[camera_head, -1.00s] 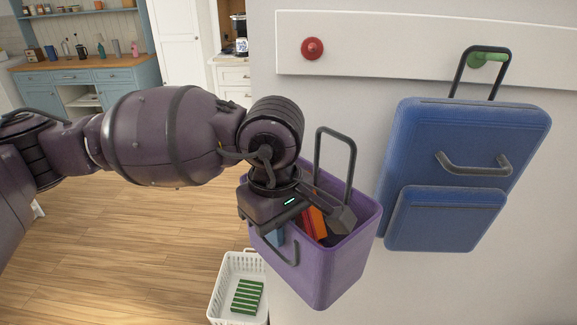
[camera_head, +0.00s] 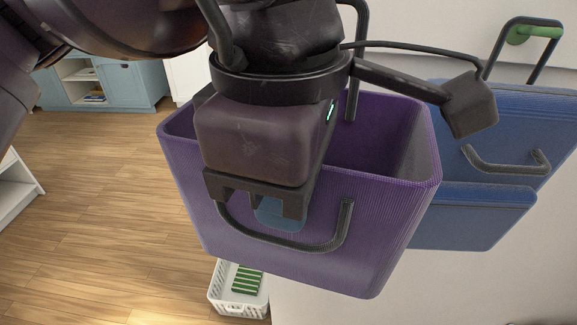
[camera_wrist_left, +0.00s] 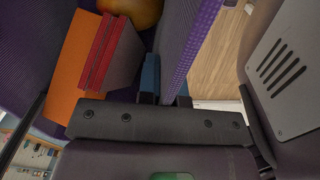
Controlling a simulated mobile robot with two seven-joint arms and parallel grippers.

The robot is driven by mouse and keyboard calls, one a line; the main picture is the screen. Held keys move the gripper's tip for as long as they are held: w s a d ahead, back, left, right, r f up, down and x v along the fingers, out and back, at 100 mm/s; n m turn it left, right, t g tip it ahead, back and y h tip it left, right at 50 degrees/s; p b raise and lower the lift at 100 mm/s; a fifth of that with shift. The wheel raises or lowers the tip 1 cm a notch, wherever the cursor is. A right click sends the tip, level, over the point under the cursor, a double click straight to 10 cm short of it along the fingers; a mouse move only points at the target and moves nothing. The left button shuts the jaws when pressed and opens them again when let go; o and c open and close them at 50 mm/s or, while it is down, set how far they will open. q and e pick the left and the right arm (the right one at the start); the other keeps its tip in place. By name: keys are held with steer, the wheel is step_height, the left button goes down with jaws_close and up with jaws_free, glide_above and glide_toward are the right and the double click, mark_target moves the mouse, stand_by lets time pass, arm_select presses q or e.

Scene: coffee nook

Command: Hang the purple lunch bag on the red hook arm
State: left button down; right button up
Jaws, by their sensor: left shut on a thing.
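The purple lunch bag (camera_head: 385,225) fills the middle of the head view, open at the top and held up off the floor. My left gripper (camera_head: 283,212) is shut on its near wall, beside the dark front handle (camera_head: 340,228). In the left wrist view, the purple wall (camera_wrist_left: 192,55) runs between my blue finger pads (camera_wrist_left: 166,85). A tall dark carrying loop (camera_head: 355,75) rises at the bag's back, partly hidden by my wrist. The red hook arm does not show now. My right gripper is not in view.
A blue bag (camera_head: 520,160) hangs on a green hook arm (camera_head: 533,32) close to the right of the purple bag. A white basket (camera_head: 240,308) stands on the floor below. An orange item (camera_wrist_left: 75,65) and a red item (camera_wrist_left: 108,55) lie inside the purple bag.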

arm_select(q)
steer(key=shift+w+f, duration=0.15)
steer(key=shift+w, duration=2.4)
steer(key=shift+w+f+p, duration=0.1)
steer(key=shift+w+p, duration=0.25)
steer(key=shift+w, duration=1.15)
steer(key=shift+w+p, duration=0.3)
steer(key=shift+w, duration=0.85)
steer(key=shift+w+f, duration=0.3)
steer(key=shift+f, duration=0.05)
steer(key=shift+w+f+b, duration=0.4)
steer(key=shift+b, duration=0.6)
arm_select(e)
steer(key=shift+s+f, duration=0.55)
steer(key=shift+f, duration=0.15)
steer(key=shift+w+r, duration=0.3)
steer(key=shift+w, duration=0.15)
